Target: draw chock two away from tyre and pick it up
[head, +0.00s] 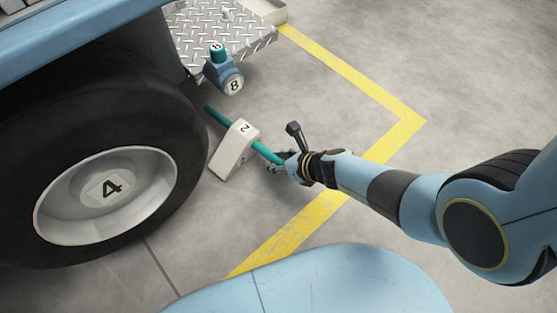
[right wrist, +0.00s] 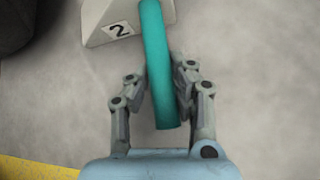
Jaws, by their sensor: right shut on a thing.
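Chock two (head: 236,150) is a pale wedge block marked 2 with a teal handle bar (head: 266,152) running through it. It sits on the floor just right of the tyre (head: 190,125), with a narrow strip of floor seeming to show between them low down. My right gripper (head: 282,160) is shut on the teal handle at its near right end. In the right wrist view the handle (right wrist: 158,70) lies between the fingers (right wrist: 160,90), and the chock (right wrist: 105,22) is ahead of them. Whether the chock touches the floor all along is unclear. My left gripper is not in view.
The wheel hub (head: 112,187) is marked 4. A blue fitting marked 8 (head: 226,77) hangs at the tread-plate step (head: 225,35) above the chock. Yellow floor lines (head: 365,85) form a corner at the right.

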